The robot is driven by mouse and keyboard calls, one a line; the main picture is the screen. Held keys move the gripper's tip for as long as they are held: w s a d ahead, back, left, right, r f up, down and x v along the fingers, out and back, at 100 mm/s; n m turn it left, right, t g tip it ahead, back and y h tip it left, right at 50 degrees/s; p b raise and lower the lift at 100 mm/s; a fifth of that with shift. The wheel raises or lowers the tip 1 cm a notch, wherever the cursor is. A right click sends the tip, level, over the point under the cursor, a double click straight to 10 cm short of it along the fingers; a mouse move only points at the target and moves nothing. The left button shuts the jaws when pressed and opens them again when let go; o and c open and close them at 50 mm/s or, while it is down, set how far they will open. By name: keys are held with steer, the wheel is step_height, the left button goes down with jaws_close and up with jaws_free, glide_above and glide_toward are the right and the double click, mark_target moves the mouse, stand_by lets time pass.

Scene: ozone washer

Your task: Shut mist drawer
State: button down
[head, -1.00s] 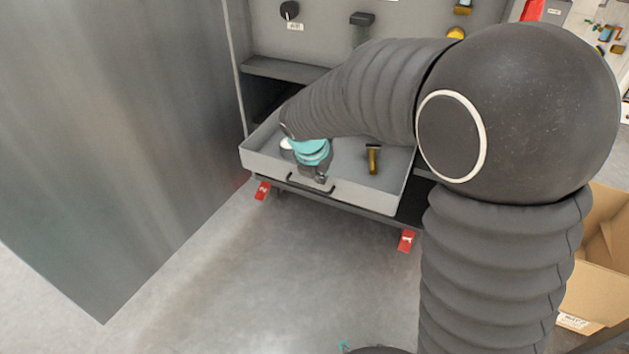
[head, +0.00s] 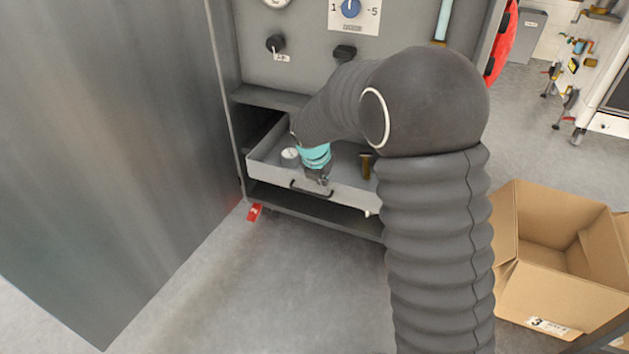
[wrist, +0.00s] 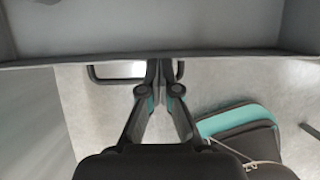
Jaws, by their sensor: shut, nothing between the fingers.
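The mist drawer (head: 345,190) is a light grey tray, partly pulled out of the grey cabinet below its control panel. Its dark bar handle (head: 311,189) is on the front wall. My gripper (head: 321,180) is at the front wall by the handle, fingers pointing to the drawer. In the wrist view the fingers (wrist: 159,64) are shut together and empty, at the drawer's front edge (wrist: 220,55). The handle (wrist: 97,77) shows left of and behind them. I cannot tell whether they touch the wall. My arm hides the drawer's right part.
A white round cap (head: 290,156) and a brass-and-black fitting (head: 366,164) are in the drawer. A tall metal panel (head: 110,150) stands at left. An open cardboard box (head: 555,255) is on the floor at right. The floor (head: 300,290) in front is clear.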

steer(key=w, duration=0.1)
steer(key=w+d+p, duration=0.1)
steer(key=w+p, duration=0.1)
steer(key=w, duration=0.1)
steer(key=shift+d+r, duration=0.15)
steer(key=shift+d, duration=0.1)
steer(key=shift+w+d+f, duration=0.15)
steer(key=shift+w+f, duration=0.05)
steer(key=shift+w, duration=0.15)
steer(key=shift+s, duration=0.15)
